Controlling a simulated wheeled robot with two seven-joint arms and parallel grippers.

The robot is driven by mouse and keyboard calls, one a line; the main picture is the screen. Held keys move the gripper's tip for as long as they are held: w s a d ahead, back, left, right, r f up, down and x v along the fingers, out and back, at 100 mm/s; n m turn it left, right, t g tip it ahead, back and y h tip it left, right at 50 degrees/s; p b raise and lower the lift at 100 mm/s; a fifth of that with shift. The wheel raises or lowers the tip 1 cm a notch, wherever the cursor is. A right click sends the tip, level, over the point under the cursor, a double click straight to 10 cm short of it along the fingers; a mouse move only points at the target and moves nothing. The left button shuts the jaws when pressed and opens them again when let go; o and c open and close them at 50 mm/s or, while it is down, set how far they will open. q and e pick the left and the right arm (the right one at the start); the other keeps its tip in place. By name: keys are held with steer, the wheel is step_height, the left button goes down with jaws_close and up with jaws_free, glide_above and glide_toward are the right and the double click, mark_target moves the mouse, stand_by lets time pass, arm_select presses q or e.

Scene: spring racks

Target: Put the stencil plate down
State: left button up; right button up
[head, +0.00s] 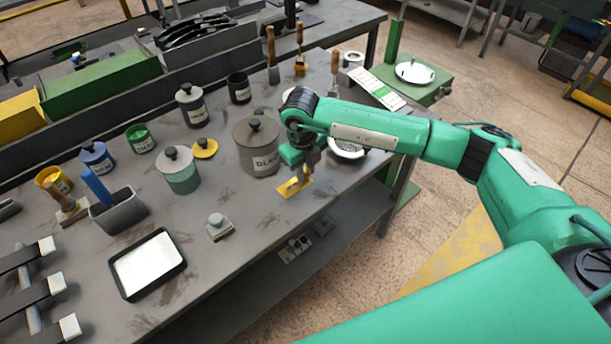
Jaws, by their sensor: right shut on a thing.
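The stencil plate (286,193) is a small flat yellow piece near the front right edge of the grey workbench (232,260). My right gripper (296,178) is shut on it from above. The plate is at or just above the bench top; I cannot tell whether it touches. The gripper hides part of the plate. My left gripper is not in view.
A large grey labelled pot (254,150) stands close left of the gripper, and a white bowl (347,150) is behind it on the right. A small grey block with a knob (218,227) and a black-rimmed tray (148,264) lie to the left. Bare bench lies between.

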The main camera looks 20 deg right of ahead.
mark_target(306, 178)
step_height(306, 178, down, 4)
steer(key=shift+s+r+p, duration=0.1)
steer(key=shift+r+p, duration=0.15)
steer(key=shift+p, duration=0.15)
steer(key=shift+f, duration=0.3)
steer(key=shift+f, duration=0.25)
steer(key=o, duration=0.8)
steer(key=shift+r, duration=0.1)
